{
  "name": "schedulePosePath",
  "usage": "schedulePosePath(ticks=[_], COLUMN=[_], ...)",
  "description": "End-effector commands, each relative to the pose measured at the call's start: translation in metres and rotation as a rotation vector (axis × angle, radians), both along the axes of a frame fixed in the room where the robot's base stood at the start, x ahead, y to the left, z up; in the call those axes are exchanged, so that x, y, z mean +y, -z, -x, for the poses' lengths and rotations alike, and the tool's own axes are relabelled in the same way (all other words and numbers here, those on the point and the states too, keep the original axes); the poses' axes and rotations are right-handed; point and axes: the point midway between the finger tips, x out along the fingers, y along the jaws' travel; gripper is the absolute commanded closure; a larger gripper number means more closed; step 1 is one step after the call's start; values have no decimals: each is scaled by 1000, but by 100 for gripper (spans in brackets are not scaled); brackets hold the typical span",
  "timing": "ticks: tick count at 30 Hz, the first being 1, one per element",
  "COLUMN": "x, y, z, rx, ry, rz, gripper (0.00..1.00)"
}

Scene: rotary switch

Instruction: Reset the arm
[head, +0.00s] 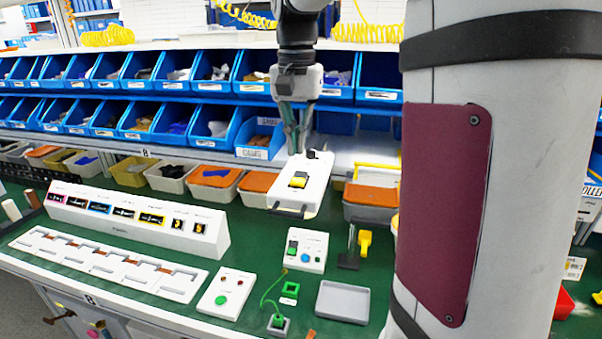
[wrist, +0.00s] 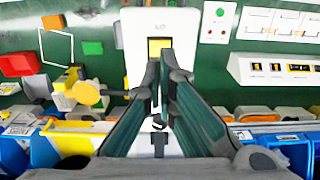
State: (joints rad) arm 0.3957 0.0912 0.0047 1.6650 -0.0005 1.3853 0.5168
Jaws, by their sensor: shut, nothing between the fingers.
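The rotary switch is a white panel (head: 290,197) with a yellow knob (head: 299,179) in its middle, tilted above the green bench in the head view. In the wrist view the white panel (wrist: 135,30) is at the top centre, with the yellow knob (wrist: 160,47) just beyond my fingertips. My gripper (head: 297,149) points down at the panel's far end in the head view. In the wrist view my gripper's two fingers (wrist: 162,68) come together at the tips with nothing between them. I cannot tell whether the tips touch the panel.
A long white switch box (head: 130,225) and a white slotted tray (head: 105,265) lie left on the green bench. Button boxes (head: 305,250) and a grey tray (head: 342,302) stand in front. Blue bins (head: 205,70) line the back. My arm column fills the right.

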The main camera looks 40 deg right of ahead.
Motion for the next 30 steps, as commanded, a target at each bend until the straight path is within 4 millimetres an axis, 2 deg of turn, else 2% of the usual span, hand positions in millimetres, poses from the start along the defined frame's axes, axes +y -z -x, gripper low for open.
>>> schedulePosePath(ticks=[5,22,26,30], x=[0,3,21,57], y=[-7,-8,-12,-13], z=[1,2,12,36], rx=[1,-4,-41,-116], ry=[0,-9,-78,-227], rz=[-1,2,16,49], gripper=[100,100,100,100])
